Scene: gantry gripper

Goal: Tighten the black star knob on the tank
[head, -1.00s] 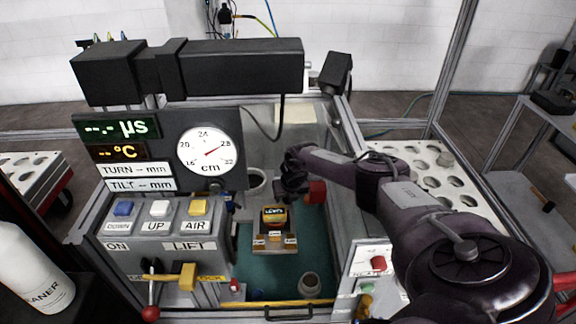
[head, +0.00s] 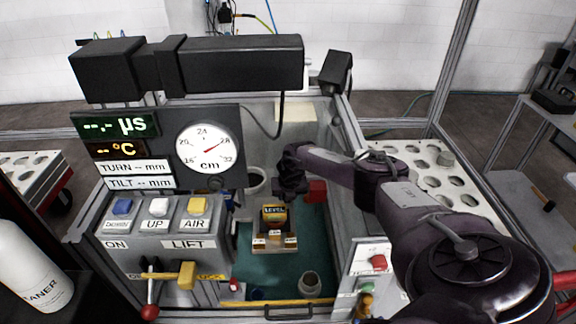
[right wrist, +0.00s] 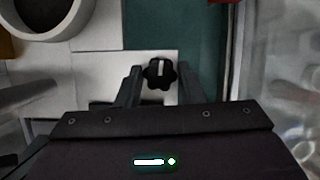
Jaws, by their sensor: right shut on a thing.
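The black star knob (right wrist: 160,73) shows in the right wrist view, between the two fingers of my right gripper (right wrist: 159,88). The gripper is shut on it. A white line runs across the knob's top. Behind it is a pale grey plate (right wrist: 112,62) on the tank. In the head view my right gripper (head: 291,190) reaches down into the tank (head: 308,235); its fingertips and the knob are hidden there. My left gripper is not in view.
A yellow-black level gauge (head: 274,215) stands on the tank floor. A grey ring (head: 256,182) is left of the gripper, and a red block (head: 317,191) right of it. A control panel with a dial (head: 209,150) stands at left; a holed tray (head: 425,165) is at right.

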